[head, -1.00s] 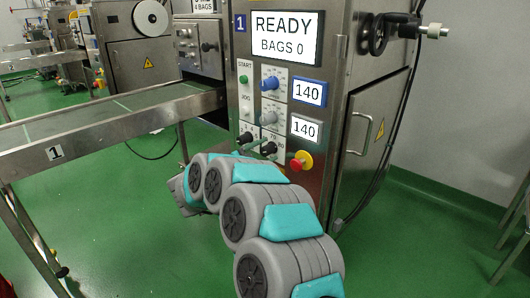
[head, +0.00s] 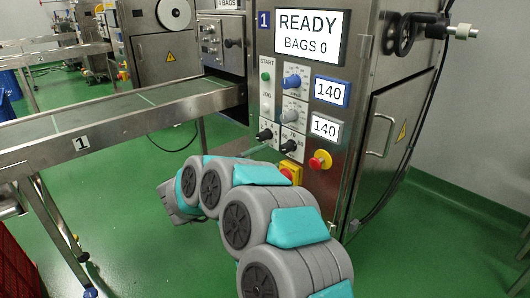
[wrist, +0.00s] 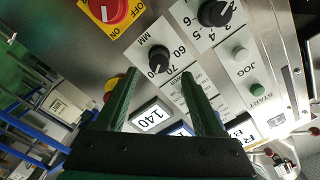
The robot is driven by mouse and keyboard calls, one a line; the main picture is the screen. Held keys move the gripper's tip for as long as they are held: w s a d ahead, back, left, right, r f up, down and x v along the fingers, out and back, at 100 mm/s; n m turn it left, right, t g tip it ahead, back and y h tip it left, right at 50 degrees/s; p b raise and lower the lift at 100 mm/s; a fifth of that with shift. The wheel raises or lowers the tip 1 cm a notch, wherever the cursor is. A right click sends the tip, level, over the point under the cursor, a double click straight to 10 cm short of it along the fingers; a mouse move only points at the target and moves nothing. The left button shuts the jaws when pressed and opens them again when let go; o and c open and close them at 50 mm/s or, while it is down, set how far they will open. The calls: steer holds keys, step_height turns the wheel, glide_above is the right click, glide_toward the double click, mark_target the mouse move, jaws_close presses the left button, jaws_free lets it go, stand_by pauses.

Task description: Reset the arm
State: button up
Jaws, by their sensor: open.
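My arm (head: 262,215) reaches forward from the lower right in the head view, and its end (head: 172,200) points left below the conveyor; the fingers are hard to make out there. In the wrist view my gripper (wrist: 158,75) has two green fingers standing apart with nothing between them. Behind the fingers is the machine's control panel (wrist: 222,62), seen rotated. The fingers look apart from the panel, though the gap is hard to judge.
The packer's panel holds a READY screen (head: 311,36), a green START button (head: 265,76), several knobs, a red emergency stop (head: 320,160) and a red-yellow switch (head: 291,172) near my arm. A conveyor (head: 120,116) runs left. Green floor (head: 130,245) is open below.

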steer(key=w+a+r+n+t+y+p, duration=0.45)
steer(key=a+r+n+y, duration=0.25)
steer(key=a+r+y, duration=0.35)
steer(key=s+a+r+n+g+y+p, duration=0.2)
steer(key=s+a+r+n+g+y, duration=0.15)
steer(key=s+n+y, duration=0.45)
steer(key=s+d+f+n+g+h+p, duration=0.1)
steer(key=s+d+f+g, duration=0.2)
steer(key=s+d, duration=0.4)
steer(key=s+d+f+n+g+h+p, duration=0.2)
steer(key=s+d+g, duration=0.4)
steer(key=s, duration=1.8)
steer(key=s+d+f+n+g+h+p, duration=0.1)
steer(key=s+d+g, duration=0.4)
steer(key=s+d, duration=0.5)
steer(key=s+f+p, duration=0.1)
steer(key=s+f, duration=0.1)
steer(key=s, duration=0.3)
steer(key=shift+s+d+f, duration=0.15)
steer(key=shift+s+f, duration=0.15)
steer(key=shift+s, duration=0.1)
